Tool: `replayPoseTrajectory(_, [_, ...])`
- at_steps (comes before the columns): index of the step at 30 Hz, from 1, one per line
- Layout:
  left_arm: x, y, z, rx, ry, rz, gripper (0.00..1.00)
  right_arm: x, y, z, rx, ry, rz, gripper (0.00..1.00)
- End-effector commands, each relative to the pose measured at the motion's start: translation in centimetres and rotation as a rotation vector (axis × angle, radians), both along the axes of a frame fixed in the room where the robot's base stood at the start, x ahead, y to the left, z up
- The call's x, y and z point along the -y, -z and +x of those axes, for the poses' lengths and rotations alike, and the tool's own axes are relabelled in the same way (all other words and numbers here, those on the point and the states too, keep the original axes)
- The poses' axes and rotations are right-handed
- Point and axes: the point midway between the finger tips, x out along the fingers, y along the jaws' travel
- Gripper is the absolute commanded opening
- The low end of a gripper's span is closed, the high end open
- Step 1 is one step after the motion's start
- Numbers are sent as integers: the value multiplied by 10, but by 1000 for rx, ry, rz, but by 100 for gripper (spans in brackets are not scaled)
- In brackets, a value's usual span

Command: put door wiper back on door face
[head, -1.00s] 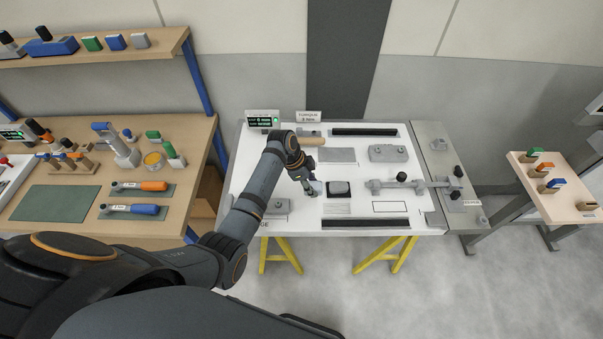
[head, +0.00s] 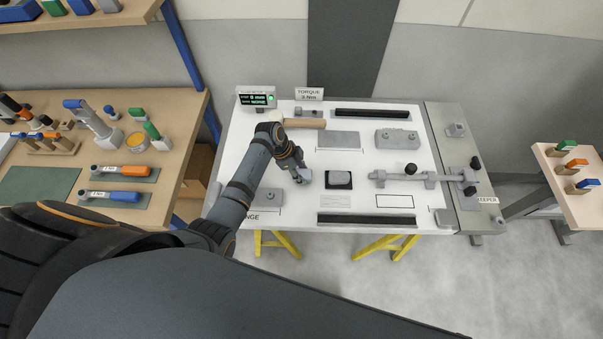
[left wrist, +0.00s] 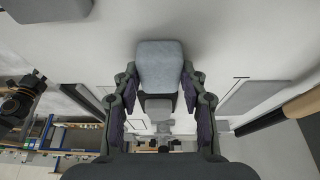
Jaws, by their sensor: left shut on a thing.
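The door is the white panel (head: 290,213) lying flat on yellow trestles. My left gripper (head: 299,171) is over the left-middle of the door face, left of a black pad (head: 339,180) with a grey top. It is shut on a grey block, which I take to be the door wiper (head: 304,177). In the left wrist view the wiper (left wrist: 160,62) stands out between the two fingers (left wrist: 158,97), close to the white surface. Whether it touches the door cannot be told. My right gripper is not in view.
A wooden handle (head: 304,123), a grey plate (head: 338,139) and two black strips (head: 372,113) lie on the door. A latch bar (head: 400,178) with black knobs is at right. A tool bench (head: 182,180) stands left, and a small wooden shelf (head: 559,182) stands right.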

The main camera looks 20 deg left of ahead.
Motion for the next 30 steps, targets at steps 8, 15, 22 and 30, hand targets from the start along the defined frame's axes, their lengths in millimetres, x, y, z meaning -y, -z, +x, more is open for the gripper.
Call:
replayPoseTrajectory(8, [0, 4, -2, -6, 0, 0, 46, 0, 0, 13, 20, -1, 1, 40])
replayPoseTrajectory(15, [0, 4, -2, -5, 0, 0, 65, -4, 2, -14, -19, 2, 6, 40])
replayPoseTrajectory(22, [0, 0, -1, -3, 0, 0, 65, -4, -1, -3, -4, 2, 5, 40])
replayPoseTrajectory(30, [-20, -45, -5, 1, -1, 3, 65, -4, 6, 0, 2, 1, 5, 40])
